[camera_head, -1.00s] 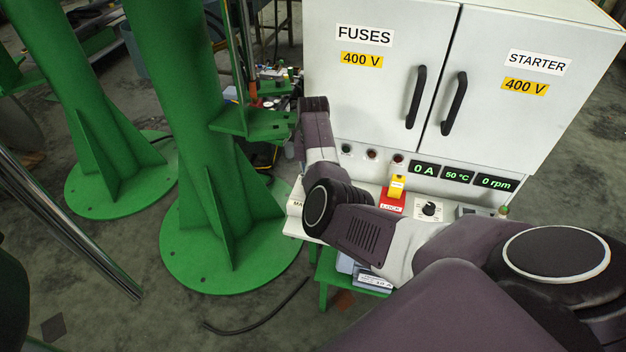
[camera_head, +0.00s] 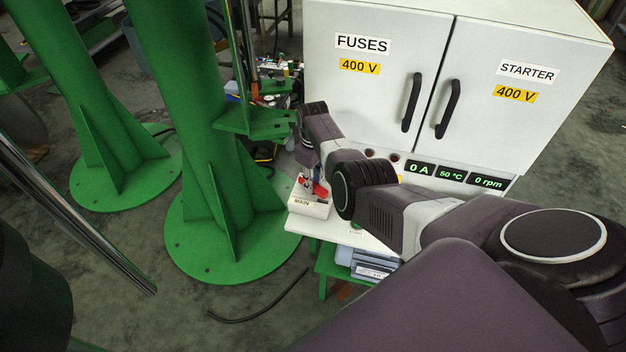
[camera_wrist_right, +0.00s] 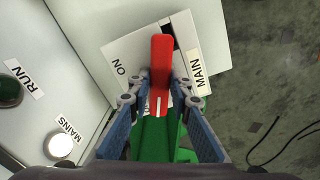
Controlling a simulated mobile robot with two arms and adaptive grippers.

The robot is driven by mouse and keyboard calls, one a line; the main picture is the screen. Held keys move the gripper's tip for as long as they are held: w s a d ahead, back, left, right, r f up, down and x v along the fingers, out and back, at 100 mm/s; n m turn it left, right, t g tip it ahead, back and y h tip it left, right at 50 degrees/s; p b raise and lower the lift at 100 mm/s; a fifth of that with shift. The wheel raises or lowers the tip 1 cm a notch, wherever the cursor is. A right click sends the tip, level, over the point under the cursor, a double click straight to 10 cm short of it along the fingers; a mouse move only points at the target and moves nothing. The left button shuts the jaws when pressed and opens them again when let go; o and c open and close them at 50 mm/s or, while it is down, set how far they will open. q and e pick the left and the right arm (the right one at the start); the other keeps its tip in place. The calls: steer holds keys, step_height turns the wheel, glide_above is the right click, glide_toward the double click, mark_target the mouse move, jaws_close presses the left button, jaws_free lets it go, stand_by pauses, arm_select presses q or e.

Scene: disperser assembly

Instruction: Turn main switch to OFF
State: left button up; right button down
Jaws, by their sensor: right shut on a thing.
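The main switch is a white box (camera_head: 307,209) labelled MAIN at the left end of the panel's ledge, with a red handle (camera_head: 320,190). In the right wrist view the red handle (camera_wrist_right: 161,62) stands between the fingers of my right gripper (camera_wrist_right: 159,92), which is shut on it. The ON label (camera_wrist_right: 120,68) is left of the handle and the MAIN label (camera_wrist_right: 197,68) right of it. Another label near the handle's lower end is mostly hidden. In the head view my right gripper (camera_head: 311,180) shows small under my wrist. My left gripper is not in view.
The white cabinet (camera_head: 400,45) stands behind the switch, its displays reading 0 A, 50 °C and 0 rpm. A green column (camera_head: 180,120) with a bracket (camera_head: 265,124) stands close left. The RUN button (camera_wrist_right: 10,90) and MAINS lamp (camera_wrist_right: 60,146) are left in the wrist view.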

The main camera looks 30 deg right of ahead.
steer(key=n, duration=0.4)
steer(key=shift+n+p, duration=0.3)
steer(key=shift+n, duration=0.1)
stand_by(0.5)
steer(key=c, duration=1.8)
jaws_free()
steer(key=shift+o, duration=0.2)
steer(key=shift+r, duration=0.1)
step_height(320, 180, up, 12)
